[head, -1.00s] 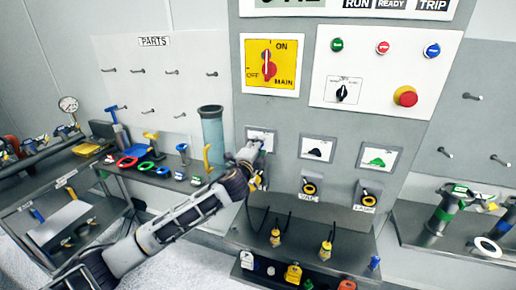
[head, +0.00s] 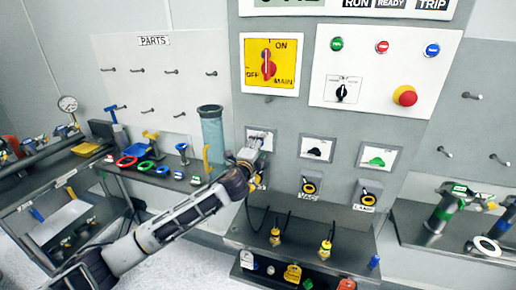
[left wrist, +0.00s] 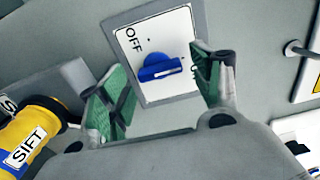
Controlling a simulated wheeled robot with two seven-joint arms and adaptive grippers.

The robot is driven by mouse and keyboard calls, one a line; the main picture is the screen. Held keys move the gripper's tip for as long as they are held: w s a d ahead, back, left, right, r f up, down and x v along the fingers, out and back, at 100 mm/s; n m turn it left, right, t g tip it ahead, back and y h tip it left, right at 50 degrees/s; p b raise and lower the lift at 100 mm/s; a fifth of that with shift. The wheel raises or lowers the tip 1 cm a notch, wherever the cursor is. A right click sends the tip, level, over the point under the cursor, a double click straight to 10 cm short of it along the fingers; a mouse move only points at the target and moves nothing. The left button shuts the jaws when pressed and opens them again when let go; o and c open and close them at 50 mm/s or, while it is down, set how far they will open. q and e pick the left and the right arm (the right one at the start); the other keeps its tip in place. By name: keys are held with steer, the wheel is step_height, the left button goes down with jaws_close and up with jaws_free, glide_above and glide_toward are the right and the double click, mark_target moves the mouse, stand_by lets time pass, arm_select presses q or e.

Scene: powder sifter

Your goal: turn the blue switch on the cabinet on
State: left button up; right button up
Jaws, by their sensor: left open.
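The blue switch (left wrist: 160,68) is a knob with a raised bar on a white plate (left wrist: 178,30) in a grey frame, on the front of the cabinet (head: 415,135). OFF is printed at the plate's upper left in the left wrist view; the ON label is partly covered by a finger. Which label the bar points to is unclear. My left gripper (left wrist: 157,84) is open, its green-padded fingers on either side of the knob, with gaps showing. In the head view my left gripper (head: 253,150) covers the knob and part of its plate. My right gripper is not in view.
Black (head: 316,149) and green (head: 376,161) switches are to the right. The red MAIN switch (head: 268,66) is above.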

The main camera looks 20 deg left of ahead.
arm_select(q)
steer(key=s, duration=1.2)
steer(key=shift+a, duration=0.25)
stand_by(0.5)
steer(key=shift+f, duration=0.1)
stand_by(0.4)
